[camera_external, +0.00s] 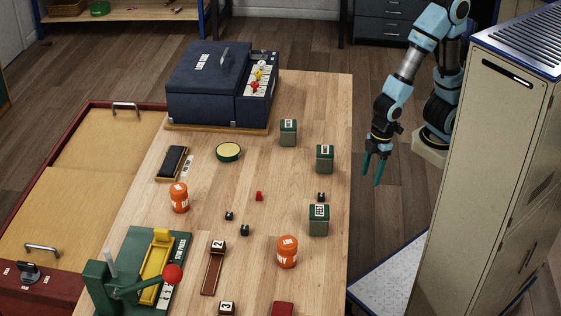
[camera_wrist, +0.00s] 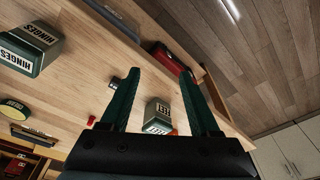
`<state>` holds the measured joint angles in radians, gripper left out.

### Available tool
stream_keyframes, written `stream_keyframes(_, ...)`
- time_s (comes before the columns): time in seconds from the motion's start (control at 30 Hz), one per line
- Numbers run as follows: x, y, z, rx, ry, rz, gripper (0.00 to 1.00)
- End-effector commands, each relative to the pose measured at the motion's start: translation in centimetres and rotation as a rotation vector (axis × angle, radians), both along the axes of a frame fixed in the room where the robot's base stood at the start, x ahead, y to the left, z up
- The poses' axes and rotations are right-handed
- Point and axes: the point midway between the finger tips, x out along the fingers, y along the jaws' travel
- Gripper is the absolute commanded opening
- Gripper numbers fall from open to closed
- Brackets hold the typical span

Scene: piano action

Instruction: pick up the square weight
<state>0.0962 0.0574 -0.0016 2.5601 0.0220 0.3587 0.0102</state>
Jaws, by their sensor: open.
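I cannot tell for sure which piece is the square weight. Small dark pieces stand on the table: one (camera_external: 229,215) and another (camera_external: 244,230) near the middle, and a third (camera_external: 321,196) behind the front green labelled tin (camera_external: 319,219). A small red piece (camera_external: 259,196) stands near them and also shows in the wrist view (camera_wrist: 92,120). My gripper (camera_external: 375,170) is open and empty, pointing down off the table's right edge. In the wrist view a labelled tin (camera_wrist: 158,115) shows between the fingers, well beyond them, and a small dark piece (camera_wrist: 115,83) shows by the left finger.
Two more green tins (camera_external: 288,132) (camera_external: 325,158) stand near the table's right side. Orange jars (camera_external: 180,198) (camera_external: 287,252), a round green tin (camera_external: 229,152), a green press (camera_external: 145,262) and a dark blue case (camera_external: 210,85) share the table. A tall cabinet (camera_external: 490,170) stands right of my arm.

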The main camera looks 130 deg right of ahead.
Motion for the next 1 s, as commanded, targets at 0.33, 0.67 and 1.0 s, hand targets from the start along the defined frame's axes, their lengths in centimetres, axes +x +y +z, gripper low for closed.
stream_keyframes(0.33, 7.0, 2.6, -5.4, 0.045, -0.228, -0.298, 0.62)
stream_keyframes(0.67, 7.8, 0.2, -9.6, -0.092, -0.490, -0.567, 0.62)
stream_keyframes(1.0, 4.1, -2.6, -9.5, -0.300, -0.740, -0.624, 0.62)
